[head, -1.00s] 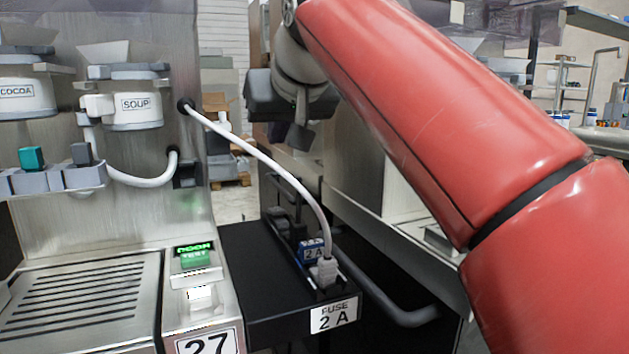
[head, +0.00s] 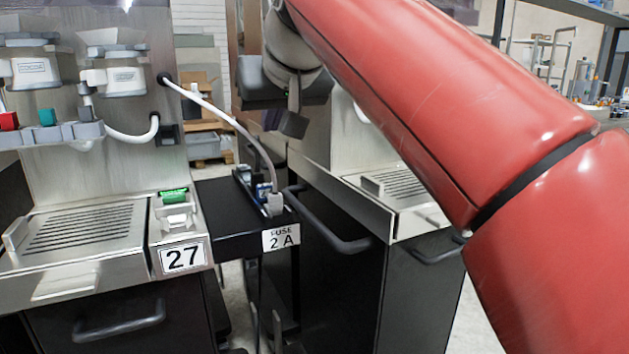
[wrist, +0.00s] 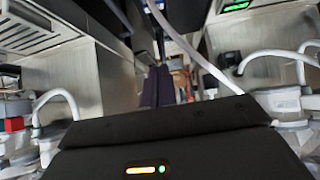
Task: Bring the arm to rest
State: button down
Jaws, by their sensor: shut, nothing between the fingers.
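My red arm (head: 440,110) reaches from the right edge up to the top middle of the head view. My dark gripper (head: 294,124) hangs at its far end, in front of the gap between two steel dispensers. In the wrist view its dark fingers (wrist: 156,88) are together with nothing between them. The gripper is clear of the white cable (head: 215,110) in the head view, which runs from the left dispenser to a grey plug (head: 274,204) in the black fuse box (head: 225,215).
The left dispenser carries a label 27 (head: 184,258), a green display (head: 173,196) and a slotted drip tray (head: 80,232). A second dispenser's tray (head: 398,186) lies behind my arm. A dark bar handle (head: 325,232) sticks out near the fuse box.

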jog(key=s+d+f+m+g+h, duration=0.1)
jog(key=s+d+f, duration=0.5)
jog(key=f, duration=0.5)
jog(key=s+d+f+m+g+h, duration=0.1)
jog(key=s+d+f+m, duration=0.1)
jog(key=s+d+f, duration=0.5)
jog(key=s+d+f+m+g+h, duration=0.1)
jog(key=s+d+f, duration=0.6)
jog(key=f, duration=0.9)
jog(key=shift+d+f+m+h, duration=0.4)
jog(key=shift+d+h, duration=0.1)
jog(key=shift+d, duration=0.2)
